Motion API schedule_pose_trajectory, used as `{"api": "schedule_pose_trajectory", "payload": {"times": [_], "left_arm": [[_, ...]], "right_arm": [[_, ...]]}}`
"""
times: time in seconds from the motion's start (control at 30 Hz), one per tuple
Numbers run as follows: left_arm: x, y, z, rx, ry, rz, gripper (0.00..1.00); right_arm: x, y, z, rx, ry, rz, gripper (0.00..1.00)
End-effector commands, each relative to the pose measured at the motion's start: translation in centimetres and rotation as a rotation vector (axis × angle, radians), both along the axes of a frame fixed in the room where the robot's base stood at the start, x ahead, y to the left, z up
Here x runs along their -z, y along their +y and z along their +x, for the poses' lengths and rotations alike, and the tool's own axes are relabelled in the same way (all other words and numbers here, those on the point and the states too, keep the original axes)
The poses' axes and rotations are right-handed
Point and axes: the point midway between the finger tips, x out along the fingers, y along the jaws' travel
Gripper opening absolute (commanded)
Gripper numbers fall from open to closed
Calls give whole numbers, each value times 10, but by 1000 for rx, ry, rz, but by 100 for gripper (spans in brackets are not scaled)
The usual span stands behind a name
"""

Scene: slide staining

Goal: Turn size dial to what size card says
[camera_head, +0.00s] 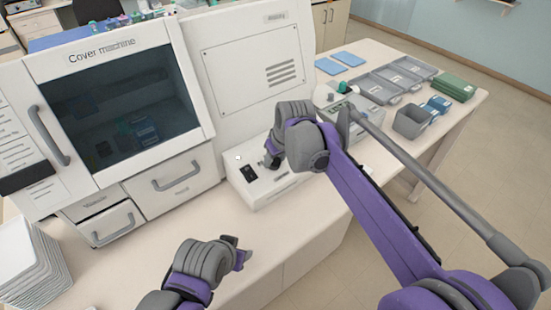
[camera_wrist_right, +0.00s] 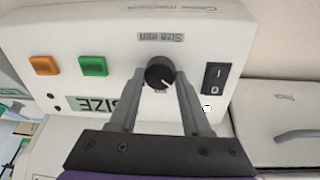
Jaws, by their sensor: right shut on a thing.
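The size dial (camera_wrist_right: 157,68) is a round black knob with a white pointer line, on the front of a white control box (camera_head: 262,190). In the right wrist view, my right gripper (camera_wrist_right: 161,78) has a finger on each side of the dial and is shut on it. The pointer slants toward the lower right of that view. In the head view, my right gripper (camera_head: 272,152) is at the box and hides the dial. My left gripper (camera_head: 241,254) is over the table front, away from the box; its finger opening is unclear.
The box carries an orange button (camera_wrist_right: 44,66), a green button (camera_wrist_right: 93,67) and a black rocker switch (camera_wrist_right: 214,79). The cover machine (camera_head: 120,105) stands behind and left. Grey trays (camera_head: 378,88) and a green stack (camera_head: 453,87) are at right. White sheets (camera_head: 30,265) lie at left.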

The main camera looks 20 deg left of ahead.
Motion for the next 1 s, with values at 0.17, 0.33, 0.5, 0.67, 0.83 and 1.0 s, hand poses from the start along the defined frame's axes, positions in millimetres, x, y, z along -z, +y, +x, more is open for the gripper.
{"api": "schedule_pose_trajectory", "payload": {"times": [0.17, 0.33, 0.5, 0.67, 0.83, 1.0], "left_arm": [[0, 0, 0, 0, 0, 0, 50], [0, 0, 0, 0, 0, 0, 50], [1, 0, 0, 0, 1, 0, 50], [0, 0, 0, 0, 0, 0, 50], [0, 0, 0, 0, 0, 0, 50], [0, 0, 0, 0, 0, 0, 50]], "right_arm": [[0, 0, 0, 106, 30, 22, 0], [0, 0, 1, 249, 72, 55, 0], [0, 0, 1, 401, 114, 88, 0], [0, 0, 1, 534, 151, 118, 0], [-1, 0, 1, 656, 187, 145, 0], [-1, 0, 1, 746, 212, 165, 0]]}}
